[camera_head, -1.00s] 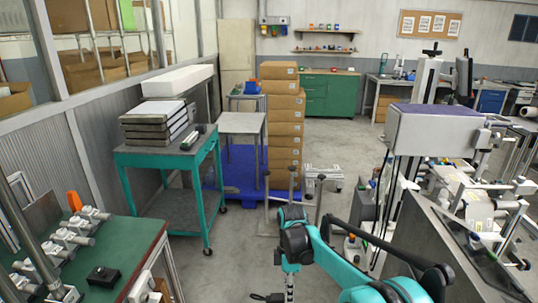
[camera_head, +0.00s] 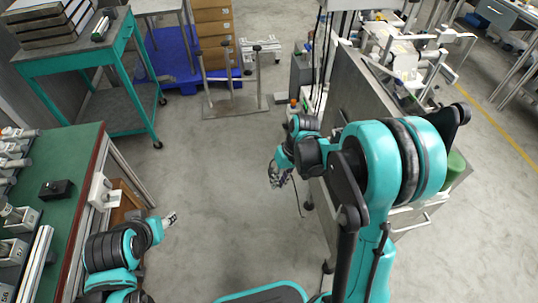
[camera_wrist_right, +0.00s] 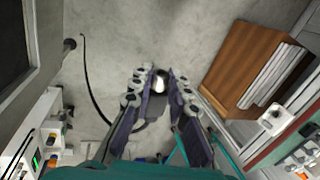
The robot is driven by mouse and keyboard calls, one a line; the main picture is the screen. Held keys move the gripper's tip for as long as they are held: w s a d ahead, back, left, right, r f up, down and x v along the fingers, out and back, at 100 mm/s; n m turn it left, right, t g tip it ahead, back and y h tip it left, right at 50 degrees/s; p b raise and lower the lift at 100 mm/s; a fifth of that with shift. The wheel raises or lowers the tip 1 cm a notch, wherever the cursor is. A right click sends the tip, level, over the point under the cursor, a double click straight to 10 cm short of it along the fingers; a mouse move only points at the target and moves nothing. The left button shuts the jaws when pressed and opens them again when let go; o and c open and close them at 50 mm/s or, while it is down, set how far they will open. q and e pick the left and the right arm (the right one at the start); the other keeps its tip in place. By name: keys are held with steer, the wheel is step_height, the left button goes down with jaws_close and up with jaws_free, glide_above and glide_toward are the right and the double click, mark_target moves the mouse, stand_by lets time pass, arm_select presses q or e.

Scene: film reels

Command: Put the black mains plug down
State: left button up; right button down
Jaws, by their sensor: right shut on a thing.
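My right gripper (camera_head: 279,176) is low over the open floor, left of the grey cabinet. In the right wrist view its two fingers (camera_wrist_right: 158,88) are closed around a small dark thing with a shiny end, which I take to be the black mains plug (camera_wrist_right: 155,106); the fingers hide most of it. A black cable (camera_wrist_right: 92,95) curves away from it to the upper left. A thin dark line hangs below the gripper in the head view. My left gripper (camera_head: 170,218) is beside the green bench; its jaws are too small to judge.
The green-topped bench (camera_head: 70,180) with a small black box (camera_head: 56,189) is at left. A teal trolley (camera_head: 115,100) stands behind it. A grey cabinet (camera_head: 360,110) is at right. A metal stand (camera_head: 235,104) is at the back. The middle floor (camera_head: 215,165) is clear.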

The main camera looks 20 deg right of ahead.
steer(key=w+a+r+n+g, duration=0.2)
steer(key=w+a+r+n, duration=0.2)
steer(key=a+r+n, duration=0.6)
arm_select(q)
steer(key=w+d+r+m+g+h, duration=0.2)
steer(key=w+d+r+m+g, duration=0.15)
steer(key=w+m, duration=0.5)
steer(key=w+d+r+m+g+h, duration=0.1)
steer(key=w+d+r+m+g, duration=0.15)
steer(key=w+d+m, duration=0.45)
steer(key=w+d+f+m+g+h, duration=0.1)
steer(key=w+f+m+g, duration=0.2)
steer(key=w+m, duration=0.5)
steer(key=x, duration=1.1)
steer(key=shift+d+f, duration=0.2)
steer(key=shift+f, duration=0.15)
arm_select(e)
steer(key=w+a+f+n+h, duration=0.1)
steer(key=w+a+f+n, duration=0.2)
steer(key=w+a+f, duration=0.2)
steer(key=shift+a+g+h, duration=0.25)
steer(key=shift+g+h, duration=0.05)
steer(key=shift+h, duration=0.1)
